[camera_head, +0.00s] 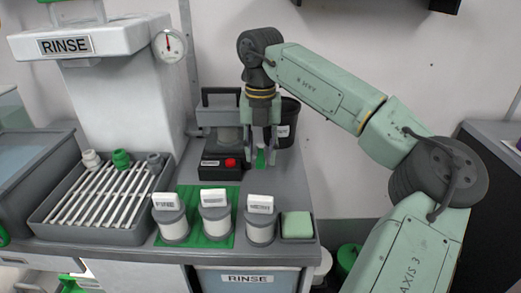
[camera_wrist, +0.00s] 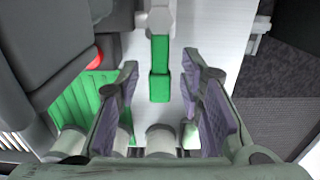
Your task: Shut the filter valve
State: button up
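A green lever handle (camera_wrist: 160,70), which looks like the filter valve's handle, hangs from a light grey fitting (camera_wrist: 159,17) at the top of the wrist view. It points straight down the picture. It also shows as a small green piece (camera_head: 260,159) in the head view, beside the black unit. My gripper (camera_wrist: 161,78) is open. Its two purple-padded fingers stand on either side of the handle, with a visible gap on each side. In the head view my gripper (camera_head: 261,147) points down above the counter. The fitting is largely hidden there.
A black box with a red button (camera_head: 230,162) stands left of my gripper, and a dark bucket (camera_head: 287,122) behind right. A rack tray (camera_head: 95,235) fills the left; a sponge (camera_head: 296,225) sits front right.

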grip_shut()
dwell(0.6)
